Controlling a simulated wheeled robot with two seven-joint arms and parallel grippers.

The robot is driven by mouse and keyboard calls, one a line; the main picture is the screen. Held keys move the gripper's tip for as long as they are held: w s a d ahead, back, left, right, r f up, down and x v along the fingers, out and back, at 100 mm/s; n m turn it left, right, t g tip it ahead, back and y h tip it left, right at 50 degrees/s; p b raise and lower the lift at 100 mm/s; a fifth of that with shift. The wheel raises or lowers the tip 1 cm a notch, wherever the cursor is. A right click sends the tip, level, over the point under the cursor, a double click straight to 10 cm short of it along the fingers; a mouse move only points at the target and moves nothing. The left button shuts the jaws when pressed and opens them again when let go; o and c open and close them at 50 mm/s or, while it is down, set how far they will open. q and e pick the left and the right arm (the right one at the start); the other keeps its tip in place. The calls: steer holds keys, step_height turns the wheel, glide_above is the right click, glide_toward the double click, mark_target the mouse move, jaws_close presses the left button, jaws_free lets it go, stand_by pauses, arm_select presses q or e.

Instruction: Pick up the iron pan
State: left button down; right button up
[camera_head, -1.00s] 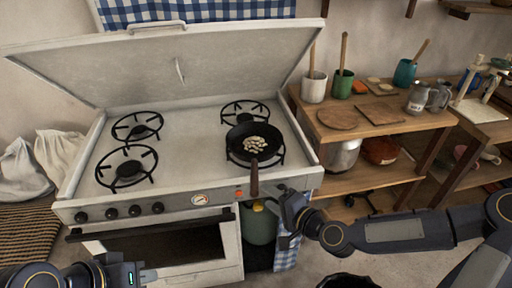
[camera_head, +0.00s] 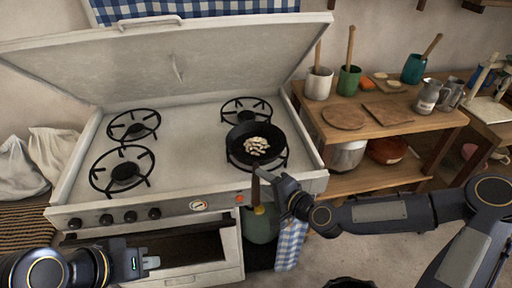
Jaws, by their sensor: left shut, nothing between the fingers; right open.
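The black iron pan (camera_head: 273,137) sits upright on the front right burner of the white stove, with pale pieces of food (camera_head: 256,146) in it. Its brown handle (camera_head: 255,190) points toward me over the stove's front edge. My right gripper (camera_head: 265,178) is open at the handle, its fingertips close to the handle's upper part. I cannot tell whether the handle lies between the fingers. My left gripper (camera_head: 152,263) is shut and empty, low in front of the oven door, well away from the pan.
The stove's raised lid (camera_head: 170,62) stands behind the burners. The other burners, such as the front left one (camera_head: 124,171), are empty. A wooden shelf (camera_head: 385,128) with boards, cups and jugs stands at right.

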mark_target(256, 176)
steer(key=p+x, duration=0.1)
steer(key=x, duration=0.3)
steer(key=shift+w+a, duration=0.15)
steer(key=shift+w, duration=0.2)
jaws_close()
